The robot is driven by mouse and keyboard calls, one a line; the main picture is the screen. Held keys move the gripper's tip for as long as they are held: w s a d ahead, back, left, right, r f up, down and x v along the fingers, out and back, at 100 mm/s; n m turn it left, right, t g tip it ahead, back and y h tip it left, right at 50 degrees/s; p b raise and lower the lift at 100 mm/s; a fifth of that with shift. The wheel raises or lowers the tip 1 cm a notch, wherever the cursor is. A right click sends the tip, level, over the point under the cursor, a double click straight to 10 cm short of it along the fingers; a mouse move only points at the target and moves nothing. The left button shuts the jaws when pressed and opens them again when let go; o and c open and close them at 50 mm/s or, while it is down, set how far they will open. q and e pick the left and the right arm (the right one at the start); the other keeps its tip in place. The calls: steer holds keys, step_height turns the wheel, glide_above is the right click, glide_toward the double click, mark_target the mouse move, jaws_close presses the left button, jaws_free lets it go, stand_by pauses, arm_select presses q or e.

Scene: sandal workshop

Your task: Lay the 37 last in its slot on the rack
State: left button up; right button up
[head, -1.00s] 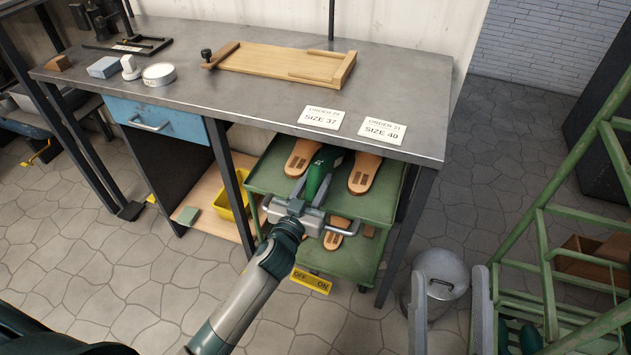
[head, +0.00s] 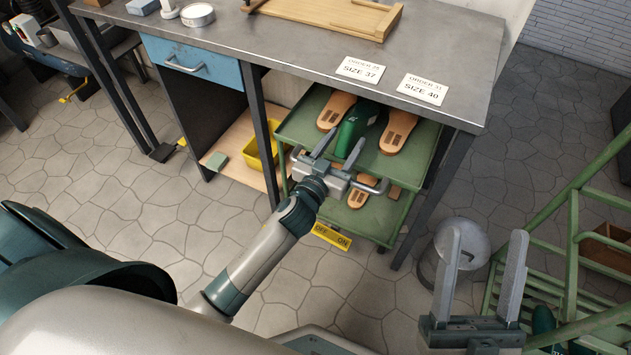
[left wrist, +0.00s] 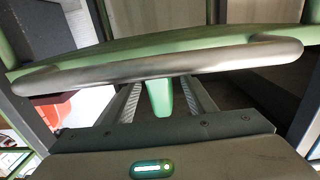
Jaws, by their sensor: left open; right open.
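A dark green last (head: 357,122) with a small pale mark lies between two tan soles on the upper shelf of a green trolley (head: 305,125); I cannot read its size. My left gripper (head: 340,147) is open at the near edge of that shelf, by the trolley's grey handle (head: 372,187), with its fingers pointing towards the last. In the left wrist view, the handle (left wrist: 160,66) crosses over the fingers and a green piece (left wrist: 159,97) shows between them. My right gripper (head: 482,255) is open and empty. A green rack (head: 573,240) stands at the right; its slots are not clear.
The workbench (head: 300,45) overhangs the trolley, carrying cards reading SIZE 37 (head: 360,70) and SIZE 40 (head: 422,90). A lidded grey bin (head: 462,235) stands between trolley and rack. A yellow bin (head: 265,150) sits left of the trolley. Open floor lies in front.

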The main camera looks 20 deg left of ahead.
arm_select(q)
steer(key=s+a+p, duration=0.1)
steer(key=s+p, duration=0.1)
steer(key=s, duration=1.3)
steer(key=shift+s, duration=0.25)
arm_select(e)
step_height(320, 180, down, 6)
steer(key=a+g, duration=0.2)
steer(key=g, duration=0.2)
steer(key=shift+w+h, duration=0.3)
arm_select(q)
steer(key=shift+r, duration=0.1)
steer(key=s+d+r+m+t+h, duration=0.2)
steer(key=s+d+r+h, duration=0.5)
steer(key=s+d+r, duration=0.5)
step_height(320, 180, up, 4)
steer(key=shift+s+d+r+t, duration=0.15)
steer(key=shift+s+d+t, duration=0.15)
steer(key=shift+s+t, duration=0.3)
arm_select(e)
steer(key=shift+c, duration=0.7)
